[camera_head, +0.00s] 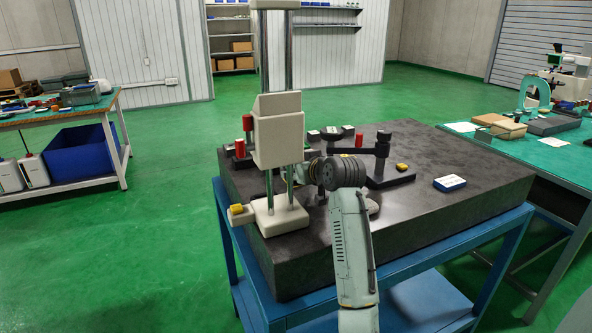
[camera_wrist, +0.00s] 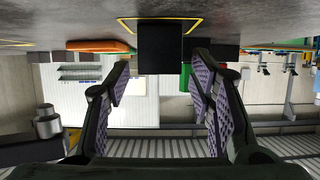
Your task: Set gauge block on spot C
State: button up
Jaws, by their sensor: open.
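In the wrist view, which looks upside down, my gripper (camera_wrist: 160,92) is open, with its two padded fingers spread apart and nothing between the pads. A dark block (camera_wrist: 160,52) stands on the grey surface beyond the fingertips, centred between them. A yellow outline (camera_wrist: 196,24) on the surface runs around it. I cannot tell whether this block is the gauge block. No letter C is readable in either view. In the head view my dark wrist is over the granite plate (camera_head: 450,150), and my fingers are hidden or too small to make out.
A cream column stand (camera_head: 278,130) rises close left of my wrist. A black stand (camera_head: 382,150), a red cylinder (camera_head: 247,124) and a blue-white box (camera_head: 450,183) are on the plate. A small yellow piece (camera_head: 402,167) lies by the black stand. The plate's right side is mostly clear.

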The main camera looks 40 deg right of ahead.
jog(key=b+v, duration=0.2)
jog(key=v, duration=0.9)
jog(key=shift+b, duration=0.35)
jog(key=shift+a+f, duration=0.1)
